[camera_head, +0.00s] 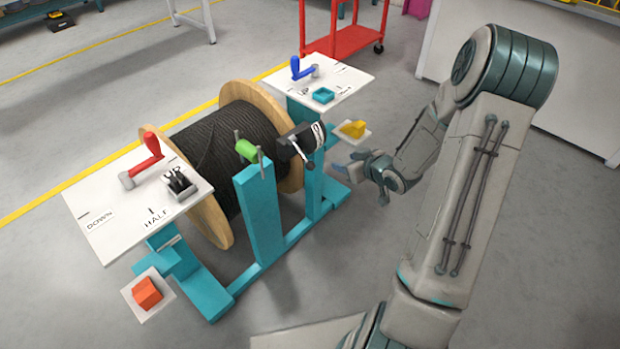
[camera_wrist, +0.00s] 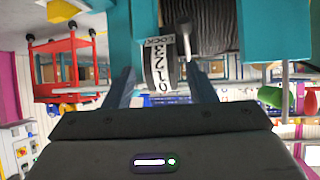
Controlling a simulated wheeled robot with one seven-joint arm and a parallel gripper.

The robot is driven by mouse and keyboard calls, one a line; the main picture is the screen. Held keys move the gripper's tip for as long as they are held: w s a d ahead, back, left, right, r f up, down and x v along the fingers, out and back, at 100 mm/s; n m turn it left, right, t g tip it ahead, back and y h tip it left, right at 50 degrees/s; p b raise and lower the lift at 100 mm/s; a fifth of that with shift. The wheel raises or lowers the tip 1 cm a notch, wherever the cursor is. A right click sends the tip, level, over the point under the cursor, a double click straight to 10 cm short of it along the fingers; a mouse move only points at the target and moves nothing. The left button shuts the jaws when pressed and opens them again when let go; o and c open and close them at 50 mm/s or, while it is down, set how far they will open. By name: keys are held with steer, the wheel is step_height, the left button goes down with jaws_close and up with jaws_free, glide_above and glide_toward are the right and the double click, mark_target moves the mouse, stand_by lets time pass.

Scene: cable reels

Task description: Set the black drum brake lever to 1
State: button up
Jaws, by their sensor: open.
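The black drum brake (camera_head: 301,140) sits on the right end of the teal reel stand, with a white number band on its rim. Its lever (camera_head: 303,155) is a grey rod with a dark knob, angled downward in the head view. In the wrist view the number band (camera_wrist: 158,68) reads LOCK, 3, 2, 1, 0, and the lever (camera_wrist: 187,42) stands to its right; I cannot tell which mark it is at. My gripper (camera_head: 343,171) is open and empty, to the right of and apart from the lever. In the wrist view its fingers (camera_wrist: 163,82) appear either side of the band.
The cable drum (camera_head: 245,140) is in the stand behind the brake. A green part (camera_head: 246,150) is on the front post. White panels carry a red crank (camera_head: 147,160) and a blue crank (camera_head: 303,69). A yellow block (camera_head: 354,129) on a small plate is near my gripper.

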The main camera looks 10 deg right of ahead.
mark_target(311, 164)
step_height(311, 164, down, 10)
steer(key=s+a+m+t+y+b, duration=0.1)
steer(key=s+t+y+b, duration=0.1)
steer(key=t+y+b, duration=0.3)
steer(key=shift+g, duration=0.3)
steer(key=b+x, duration=0.1)
steer(key=x, duration=0.3)
steer(key=b+x, duration=0.2)
steer(key=x, duration=0.3)
steer(key=b+x, duration=0.1)
steer(key=x, duration=0.3)
steer(key=shift+w+a+r+b, duration=0.3)
steer(key=shift+a+r+b, duration=0.05)
steer(key=shift+r+b, duration=0.05)
jaws_close()
steer(key=shift+d, duration=0.1)
